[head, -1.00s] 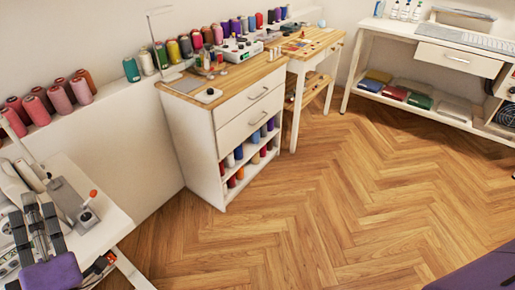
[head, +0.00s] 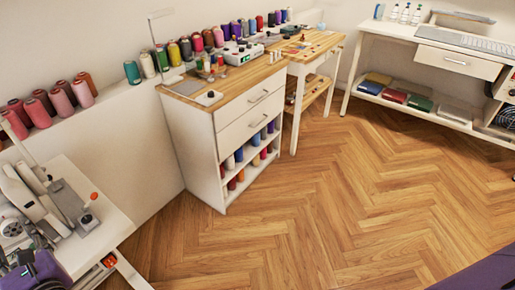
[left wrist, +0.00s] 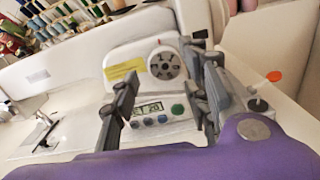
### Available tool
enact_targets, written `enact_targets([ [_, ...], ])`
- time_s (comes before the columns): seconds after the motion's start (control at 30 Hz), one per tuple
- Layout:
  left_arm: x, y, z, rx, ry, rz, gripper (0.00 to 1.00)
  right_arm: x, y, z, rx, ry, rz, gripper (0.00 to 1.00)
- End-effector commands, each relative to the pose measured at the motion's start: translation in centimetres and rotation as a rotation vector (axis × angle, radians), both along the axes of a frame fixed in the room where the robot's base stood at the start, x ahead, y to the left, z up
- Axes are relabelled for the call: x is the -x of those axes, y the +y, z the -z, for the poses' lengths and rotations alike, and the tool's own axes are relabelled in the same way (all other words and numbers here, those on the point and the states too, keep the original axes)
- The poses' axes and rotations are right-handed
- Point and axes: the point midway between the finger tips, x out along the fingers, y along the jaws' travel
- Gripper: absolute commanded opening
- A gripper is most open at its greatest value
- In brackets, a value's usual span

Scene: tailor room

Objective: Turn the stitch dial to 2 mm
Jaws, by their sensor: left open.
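The white sewing machine (head: 28,195) stands on the white table at the lower left of the head view. In the left wrist view its stitch dial (left wrist: 165,65) is a pale round knob with dark segments, on the white housing beside a yellow label. Its setting is too small to read. A small display (left wrist: 148,108) with coloured buttons sits below the dial. My left gripper (left wrist: 166,85) is open and empty, its dark fingers on either side of the dial in this view. Whether they touch the machine I cannot tell. My right gripper is not in view.
A grey device with an orange-red tip (head: 92,197) stands on the table near the machine. Pink thread spools (head: 50,100) line the ledge behind. A white drawer cabinet (head: 195,140) stands to the right. The wood floor (head: 330,220) is clear.

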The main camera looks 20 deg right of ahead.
Motion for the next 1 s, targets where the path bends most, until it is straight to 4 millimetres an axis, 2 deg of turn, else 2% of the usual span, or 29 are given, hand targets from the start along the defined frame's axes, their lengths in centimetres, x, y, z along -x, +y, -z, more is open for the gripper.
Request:
enact_targets([
  [0.2, -2.1, 1.3, 0.0, -0.001, 0.000, 0.000, 0.42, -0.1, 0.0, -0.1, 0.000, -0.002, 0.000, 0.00],
  [0.53, -2.4, 1.5, 0.0, -0.001, 0.001, 0.000, 0.42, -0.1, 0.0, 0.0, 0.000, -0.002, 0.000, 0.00],
  [0.83, -2.4, 1.5, 0.0, -0.002, 0.001, -0.001, 0.03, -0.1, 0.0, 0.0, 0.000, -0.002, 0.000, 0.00],
  [1.0, -2.4, 1.7, -0.4, -0.033, 0.020, -0.005, 0.03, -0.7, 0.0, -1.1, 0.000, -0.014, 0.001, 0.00],
])
